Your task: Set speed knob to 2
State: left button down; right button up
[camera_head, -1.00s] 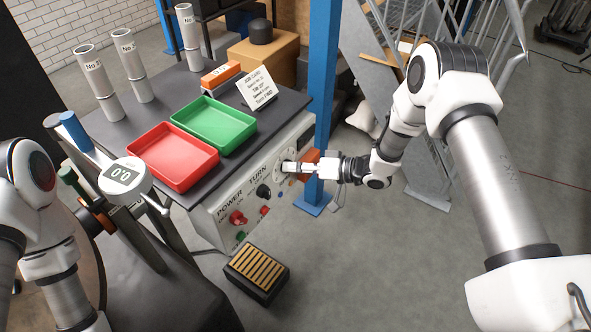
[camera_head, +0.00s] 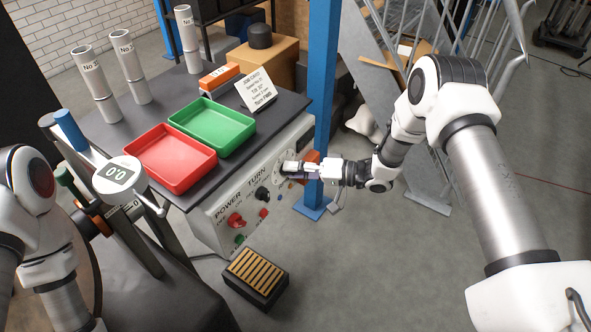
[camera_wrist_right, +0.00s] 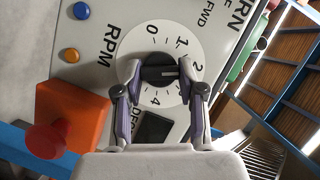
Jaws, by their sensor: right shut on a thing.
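The speed knob (camera_wrist_right: 160,74) is black and sits on a white round dial (camera_wrist_right: 133,72) marked 0, 1, 2 and 4 beside the word RPM. A light line on the knob points right in the right wrist view, roughly toward the 2. My right gripper (camera_wrist_right: 161,80) is shut on the knob, one finger on each side. The right finger covers the dial between 2 and 4. My left gripper is out of view.
An orange box with a red button (camera_wrist_right: 46,140) is close to the dial. The panel also bears a black TURN knob (camera_head: 262,193) and a red POWER switch (camera_head: 236,220). Red (camera_head: 172,181) and green (camera_head: 250,142) trays stand on top. A blue post (camera_head: 321,90) rises behind the gripper.

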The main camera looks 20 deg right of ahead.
jog(key=o, duration=1.1)
jog(key=shift+o, duration=0.2)
jog(key=v, duration=1.2)
